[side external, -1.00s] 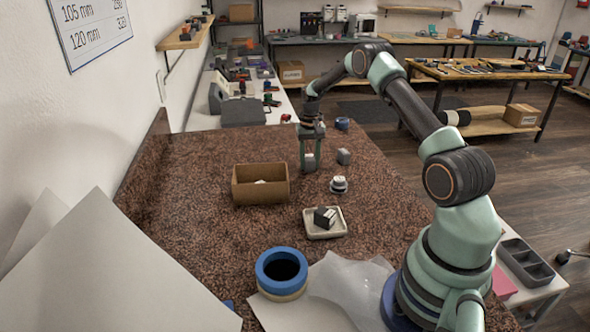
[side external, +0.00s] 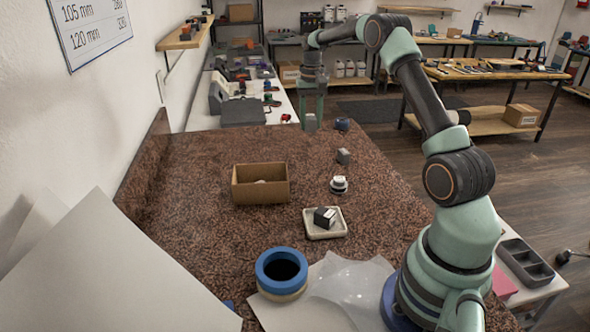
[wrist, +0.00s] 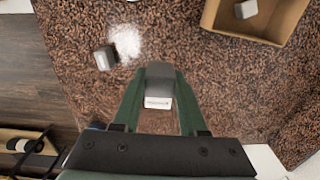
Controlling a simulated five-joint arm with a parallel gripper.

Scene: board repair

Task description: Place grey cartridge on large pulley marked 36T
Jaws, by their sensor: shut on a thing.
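My gripper (side external: 312,112) is shut on a grey cartridge (wrist: 159,83) with a white label on its end, held in the air above the far part of the counter. The cartridge shows between the fingertips in the side view (side external: 311,122). A small white round piece on a dark base (side external: 338,184) stands on the counter, right of the cardboard box; it may be the pulley, but no 36T marking is readable. Another grey block (side external: 343,156) lies on the counter behind it; it also shows in the wrist view (wrist: 105,57).
An open cardboard box (side external: 260,187) holds a small pale block (wrist: 246,9). A cream dish (side external: 325,232) holds a black-and-white block (side external: 325,217). A blue ring-shaped roll (side external: 282,272) stands in front, and a blue item (side external: 342,124) at the far edge. The counter between is clear.

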